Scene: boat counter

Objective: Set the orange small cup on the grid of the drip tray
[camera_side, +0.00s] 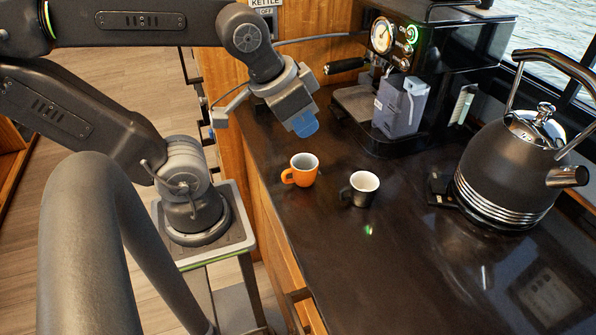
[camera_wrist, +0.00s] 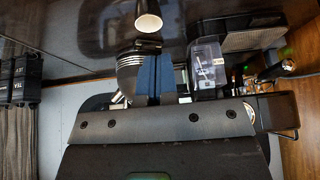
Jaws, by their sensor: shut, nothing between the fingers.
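The orange small cup (camera_side: 300,170) stands upright on the dark counter, its handle to the left. The drip tray (camera_side: 352,103) is at the foot of the coffee machine, its bare grid at the left; the grid also shows in the wrist view (camera_wrist: 252,39). My gripper (camera_side: 306,131) has blue fingers, shut and empty, in the air above the orange cup in the side picture, apart from it. The fingers also show in the wrist view (camera_wrist: 156,76). The orange cup is not visible in the wrist view.
A black cup (camera_side: 361,190) with a white inside stands right of the orange cup. A grey carton (camera_side: 400,107) stands at the tray, right of the bare grid. A portafilter handle (camera_side: 345,66) juts out above the grid. A kettle (camera_side: 512,165) is at right. The front counter is clear.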

